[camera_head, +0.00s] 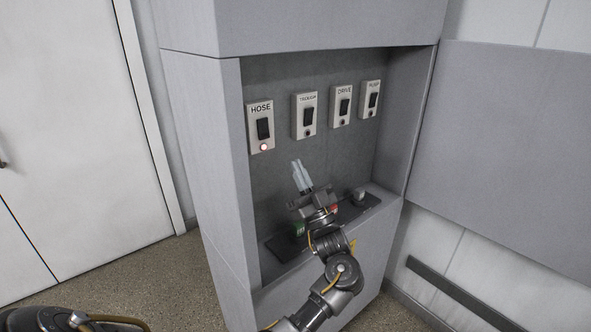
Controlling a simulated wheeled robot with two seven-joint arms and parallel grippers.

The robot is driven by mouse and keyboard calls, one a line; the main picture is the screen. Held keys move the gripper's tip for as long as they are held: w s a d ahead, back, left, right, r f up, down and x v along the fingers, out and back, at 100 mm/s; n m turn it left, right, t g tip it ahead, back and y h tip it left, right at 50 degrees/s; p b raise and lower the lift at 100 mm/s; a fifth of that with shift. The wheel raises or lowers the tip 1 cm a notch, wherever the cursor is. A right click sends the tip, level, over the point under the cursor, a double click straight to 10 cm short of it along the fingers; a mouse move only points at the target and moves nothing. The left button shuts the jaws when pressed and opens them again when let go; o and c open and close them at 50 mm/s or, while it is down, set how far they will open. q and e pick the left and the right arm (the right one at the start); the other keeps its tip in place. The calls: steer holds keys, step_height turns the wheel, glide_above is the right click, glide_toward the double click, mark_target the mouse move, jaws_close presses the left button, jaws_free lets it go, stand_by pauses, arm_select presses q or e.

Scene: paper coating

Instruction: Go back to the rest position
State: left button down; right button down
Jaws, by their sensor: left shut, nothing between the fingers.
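My left gripper (298,166) is in the middle of the picture, inside the recess of the grey cabinet (201,150). Its two pale fingers are together and point up, with nothing between them. The fingertips are below the row of switches and look apart from them. My left arm reaches up to it from the bottom edge. My right gripper is not in the picture.
The back wall carries the HOSE switch (263,128) with a lit red lamp, a second switch (308,116), the DRIVE switch (344,105) and a fourth (373,99), all with dark lamps. A round knob (358,196) sits on the ledge. The open door (510,150) stands right.

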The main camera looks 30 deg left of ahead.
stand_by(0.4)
arm_select(q)
steer(key=w+d+f+m+t+h, duration=0.3)
steer(key=w+f+m+t+h, duration=0.35)
steer(key=f+h, duration=0.2)
steer(key=w+d+f+m+t+h, duration=0.2)
steer(key=w+f+m+t+h, duration=0.3)
steer(key=w+f+h, duration=0.3)
steer(key=s+d+f+m+g+h, duration=0.1)
steer(key=s+f+g+h, duration=0.15)
steer(key=f, duration=0.85)
steer(key=s+d+f+m+g+h, duration=0.2)
steer(key=s+f+h, duration=0.15)
steer(key=f, duration=0.75)
steer(key=s+d+f+m+g+h, duration=0.15)
steer(key=s+f, duration=0.25)
steer(key=f, duration=0.7)
steer(key=s+f+g+h, duration=0.2)
steer(key=s+f+g, duration=0.6)
steer(key=s+f, duration=1.55)
steer(key=s+a+f+g, duration=0.2)
steer(key=s+f, duration=0.1)
steer(key=s, duration=1.3)
steer(key=s+a+f+g, duration=0.2)
steer(key=s+f+g, duration=0.1)
steer(key=s, duration=1.3)
steer(key=shift+s+m, duration=0.2)
steer(key=shift+m, duration=0.1)
